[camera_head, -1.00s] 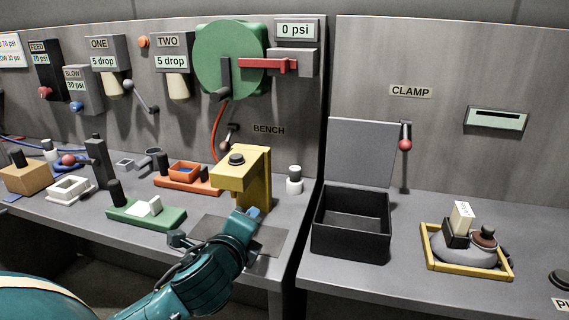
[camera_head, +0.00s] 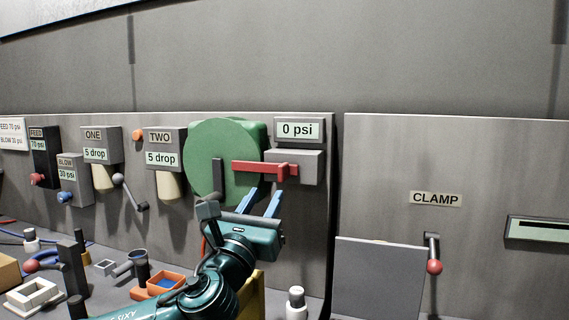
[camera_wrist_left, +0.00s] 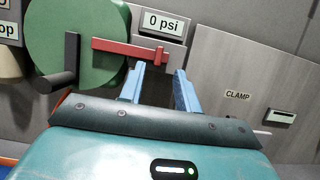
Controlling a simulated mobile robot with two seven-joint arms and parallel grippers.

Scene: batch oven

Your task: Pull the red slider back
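The red slider (camera_head: 264,168) is a flat red bar with a short upright tab near its right end. It runs from the front of the green disc (camera_head: 215,155) to the grey box under the "0 psi" display (camera_head: 297,130). It also shows in the left wrist view (camera_wrist_left: 122,48). My left gripper (camera_head: 264,196) is open, its two blue fingers pointing up just below the slider's right part. In the left wrist view the fingers (camera_wrist_left: 160,72) are spread and empty, near the slider's right end. Contact cannot be told. My right gripper is not in view.
A dark grey handle (camera_head: 217,178) sticks out from the green disc left of the fingers. The clamp lever (camera_head: 433,262) with a red knob is at the right. A yellow block (camera_head: 252,292) stands below my arm. Wall between display and clamp is clear.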

